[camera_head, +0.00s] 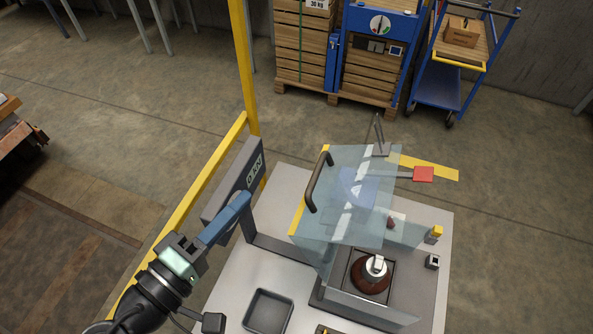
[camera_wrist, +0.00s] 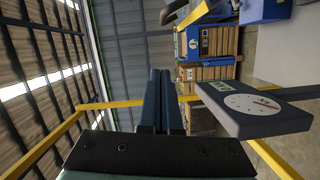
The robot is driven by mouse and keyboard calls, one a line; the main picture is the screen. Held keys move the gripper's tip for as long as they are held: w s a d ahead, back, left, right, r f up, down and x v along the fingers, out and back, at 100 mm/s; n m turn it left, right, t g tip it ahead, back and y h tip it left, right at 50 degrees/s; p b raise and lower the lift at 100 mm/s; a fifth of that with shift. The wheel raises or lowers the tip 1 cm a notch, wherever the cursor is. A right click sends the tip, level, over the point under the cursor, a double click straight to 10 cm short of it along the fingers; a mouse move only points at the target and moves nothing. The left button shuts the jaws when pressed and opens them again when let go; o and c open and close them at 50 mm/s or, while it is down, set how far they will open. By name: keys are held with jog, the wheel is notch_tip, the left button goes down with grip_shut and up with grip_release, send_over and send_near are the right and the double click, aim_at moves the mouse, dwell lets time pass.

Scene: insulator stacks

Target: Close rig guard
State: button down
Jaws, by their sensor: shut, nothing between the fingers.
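The rig guard is a clear bluish panel (camera_head: 350,215) with a dark curved handle (camera_head: 317,182) at its left side and a yellow edge strip. It stands raised over the rear of the rig (camera_head: 335,290). The brown insulator (camera_head: 370,280) with a metal cap sits uncovered in the rig's square recess. My gripper (camera_head: 243,198) has its blue fingers shut and empty, left of the handle and apart from it. The shut fingers also show in the wrist view (camera_wrist: 160,75). The guard is not clearly visible there.
A grey "kN" display (camera_head: 238,180) stands close beside my fingers; a dial panel (camera_wrist: 255,108) is at right in the wrist view. A yellow rail (camera_head: 200,180) runs along the left. An empty tray (camera_head: 268,311) lies in front. A red paddle (camera_head: 423,174) is behind the guard.

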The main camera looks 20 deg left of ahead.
jog(key=w+d+f+p, duration=0.1)
jog(key=w+d+p, duration=0.4)
jog(key=w, duration=0.3)
jog(key=shift+w+d+p, duration=0.3)
jog(key=shift+w+d, duration=0.05)
jog(key=shift+d, duration=0.35)
